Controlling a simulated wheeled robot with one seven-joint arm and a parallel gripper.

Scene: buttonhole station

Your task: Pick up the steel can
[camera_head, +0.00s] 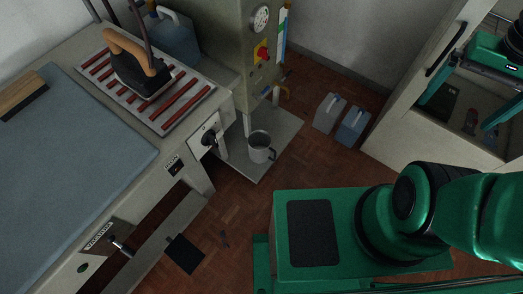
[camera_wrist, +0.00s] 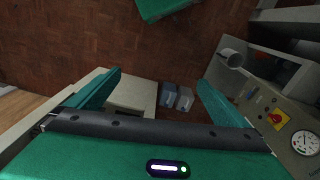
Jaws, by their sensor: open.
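The steel can (camera_head: 261,147) is a grey, open-topped vessel with a side handle. It stands upright on the pale base plate at the foot of the grey machine, near the middle of the head view. In the wrist view the can (camera_wrist: 231,59) shows at the upper right, beyond the right finger and apart from it. My gripper (camera_head: 457,114) is at the right of the head view, well away from the can, by the white cabinet. In the wrist view its green fingers (camera_wrist: 160,79) are spread wide with nothing between them.
Two canisters, one grey (camera_head: 329,112) and one blue (camera_head: 353,126), stand on the floor right of the can. The white cabinet (camera_head: 405,120) is at right. A worktable (camera_head: 75,135) with an iron (camera_head: 138,68) on a red-striped rest is at left. Some parquet floor (camera_head: 235,190) is bare.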

